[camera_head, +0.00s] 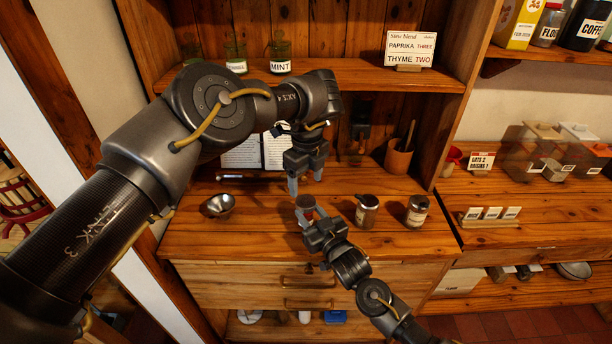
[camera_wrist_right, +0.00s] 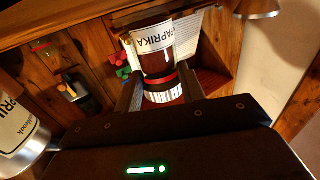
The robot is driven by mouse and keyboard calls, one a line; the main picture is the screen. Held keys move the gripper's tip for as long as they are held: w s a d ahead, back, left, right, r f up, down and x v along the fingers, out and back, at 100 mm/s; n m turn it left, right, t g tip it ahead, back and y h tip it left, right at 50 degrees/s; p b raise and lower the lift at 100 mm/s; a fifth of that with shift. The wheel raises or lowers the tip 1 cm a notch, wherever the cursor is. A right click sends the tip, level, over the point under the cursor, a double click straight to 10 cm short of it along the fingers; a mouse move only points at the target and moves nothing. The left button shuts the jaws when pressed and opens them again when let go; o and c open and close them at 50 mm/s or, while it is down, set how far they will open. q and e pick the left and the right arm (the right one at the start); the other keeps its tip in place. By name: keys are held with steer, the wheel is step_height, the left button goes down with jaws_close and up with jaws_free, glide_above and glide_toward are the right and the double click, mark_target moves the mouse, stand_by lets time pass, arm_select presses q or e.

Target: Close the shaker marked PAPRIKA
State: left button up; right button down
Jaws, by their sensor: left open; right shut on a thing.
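The held shaker (camera_head: 305,203) is upright above the front of the wooden counter in the head view. In the right wrist view the held shaker (camera_wrist_right: 157,60) is dark brown with a white PAPRIKA label, a red band and a pale ribbed end. My right gripper (camera_head: 312,217) is shut on it. My left gripper (camera_head: 305,182) is open and empty, pointing down just above the shaker. Whether the shaker's lid is open or shut is too small to tell. A second container (camera_wrist_right: 18,130), its label starting PAPR, shows at the right wrist view's left edge.
Two more shakers (camera_head: 367,211) (camera_head: 416,211) stand to the right on the counter (camera_head: 265,235). An open book (camera_head: 262,152) and a wooden utensil pot (camera_head: 398,157) stand behind.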

mark_target(306, 201)
arm_select(q)
step_height(306, 201, down, 7)
steer(key=shift+w+r, duration=0.1)
stand_by(0.4)
steer(key=c, duration=1)
steer(key=m, duration=0.3)
steer(key=shift+c, duration=0.2)
steer(key=o, duration=1.1)
steer(key=shift+r, duration=2.25)
